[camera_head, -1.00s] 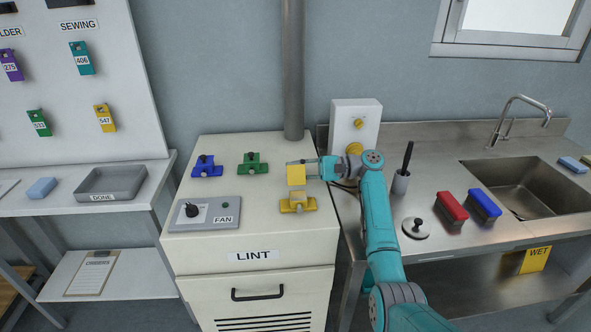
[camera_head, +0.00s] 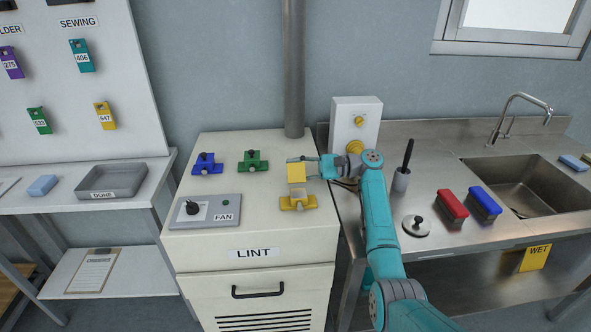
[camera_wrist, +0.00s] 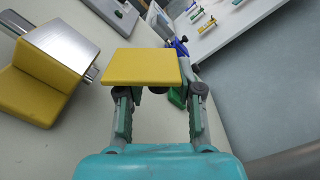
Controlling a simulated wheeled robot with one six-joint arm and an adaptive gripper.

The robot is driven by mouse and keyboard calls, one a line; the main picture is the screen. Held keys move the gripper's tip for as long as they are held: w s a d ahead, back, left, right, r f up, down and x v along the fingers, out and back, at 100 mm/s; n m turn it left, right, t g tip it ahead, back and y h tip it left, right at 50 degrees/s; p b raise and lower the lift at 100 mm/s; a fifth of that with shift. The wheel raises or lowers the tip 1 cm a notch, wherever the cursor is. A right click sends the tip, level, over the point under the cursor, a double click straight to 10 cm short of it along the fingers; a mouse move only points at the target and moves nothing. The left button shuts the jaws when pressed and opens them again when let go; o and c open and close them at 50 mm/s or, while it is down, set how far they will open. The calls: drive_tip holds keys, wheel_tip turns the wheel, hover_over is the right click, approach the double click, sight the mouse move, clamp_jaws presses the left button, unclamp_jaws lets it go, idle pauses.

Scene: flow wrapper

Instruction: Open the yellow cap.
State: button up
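The yellow cap (camera_head: 297,173) is a flat square plate at my gripper (camera_head: 305,168), above and behind its yellow seat (camera_head: 298,203) on the white LINT cabinet. In the wrist view the cap (camera_wrist: 143,68) stands across the fingertips of my gripper (camera_wrist: 155,92), with a gap between it and the yellow seat (camera_wrist: 35,97) at left. The seat has a pale, uncovered middle. The fingers appear closed on a dark part behind the plate; the contact itself is mostly hidden by the plate.
A blue capped fitting (camera_head: 207,164) and a green one (camera_head: 253,161) stand at the back of the cabinet top. A FAN panel (camera_head: 205,212) with a dark knob lies at front left.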

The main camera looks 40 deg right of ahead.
idle(0.3)
drive_tip(key=v, duration=1.2)
